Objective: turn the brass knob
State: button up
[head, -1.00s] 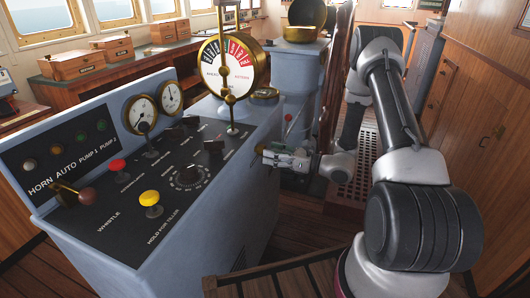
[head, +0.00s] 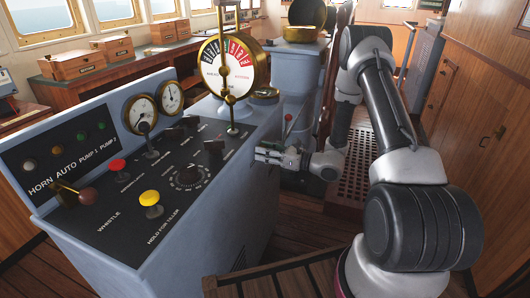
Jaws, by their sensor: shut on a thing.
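My gripper (head: 264,154) reaches in from the right to the right side face of the blue-grey console (head: 235,203). Its fingers are closed at that face, just below the top panel's right edge. The brass knob is not clearly visible; the part held there is hidden by the fingers and is too small to make out. My gripper's wrist lies roughly level, to the right of the console.
The console's top carries a brass telegraph dial (head: 228,68), a yellow button (head: 150,198), a red button (head: 118,166) and a black dial (head: 188,176). A red-tipped lever (head: 288,119) stands just behind my gripper. A wooden rail (head: 300,268) is in front.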

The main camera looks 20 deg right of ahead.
jog(key=shift+n, duration=0.3)
jog(key=n, duration=1.3)
jog(key=shift+n, duration=0.3)
jog(key=n, duration=0.5)
jog(key=shift+y, duration=0.3)
jog(key=o, duration=1)
jog(key=shift+o, duration=0.2)
